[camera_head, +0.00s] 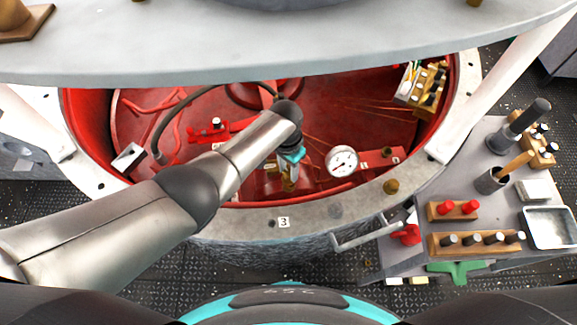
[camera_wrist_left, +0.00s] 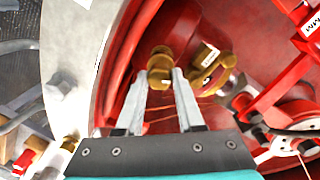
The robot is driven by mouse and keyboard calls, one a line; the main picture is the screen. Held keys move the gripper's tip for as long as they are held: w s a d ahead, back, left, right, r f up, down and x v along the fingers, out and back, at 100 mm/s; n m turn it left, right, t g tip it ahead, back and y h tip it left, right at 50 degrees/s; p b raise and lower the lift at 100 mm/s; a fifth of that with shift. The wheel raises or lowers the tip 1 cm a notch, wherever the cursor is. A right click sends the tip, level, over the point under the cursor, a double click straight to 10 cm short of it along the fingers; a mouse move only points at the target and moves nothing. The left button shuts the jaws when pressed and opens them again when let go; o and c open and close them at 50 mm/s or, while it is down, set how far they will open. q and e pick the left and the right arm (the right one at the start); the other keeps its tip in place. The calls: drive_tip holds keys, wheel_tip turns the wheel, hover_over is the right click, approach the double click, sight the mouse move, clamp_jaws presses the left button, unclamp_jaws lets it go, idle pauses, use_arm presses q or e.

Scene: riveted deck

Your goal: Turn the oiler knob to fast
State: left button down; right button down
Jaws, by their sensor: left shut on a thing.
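The oiler is a brass fitting inside the red round pit. Its brass knob (camera_wrist_left: 160,63) shows between my left fingertips in the left wrist view, with a second brass part (camera_wrist_left: 208,75) bearing a small white label to its right. The label's text is too small to read. My left gripper (camera_wrist_left: 160,82) is shut on the knob. In the head view my left gripper (camera_head: 290,168) reaches down over the pit's near wall, and brass (camera_head: 289,185) shows just below it. My forearm and wrist hide part of the pit. My right gripper is not in view.
A round white gauge (camera_head: 342,161) stands close right of the gripper. A red valve part (camera_head: 213,131) lies left of it. The pit's grey rim (camera_head: 330,213) is near. A grey side table (camera_head: 470,195) holds pegs, a cup and a metal tray (camera_head: 551,228).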

sight(286, 170)
use_arm(q)
drive_tip(key=shift+n, duration=0.3)
drive_tip(key=c, duration=0.5)
unclamp_jaws()
drive_tip(key=shift+r, duration=0.1)
drive_tip(key=shift+w+a+r+p, duration=0.15)
drive_tip(key=shift+r+p, duration=1.05)
drive_tip(key=shift+r, duration=2.6)
drive_tip(key=shift+w+a+r+p, duration=0.1)
drive_tip(key=shift+r+p, duration=1.05)
drive_tip(key=shift+r, duration=2.6)
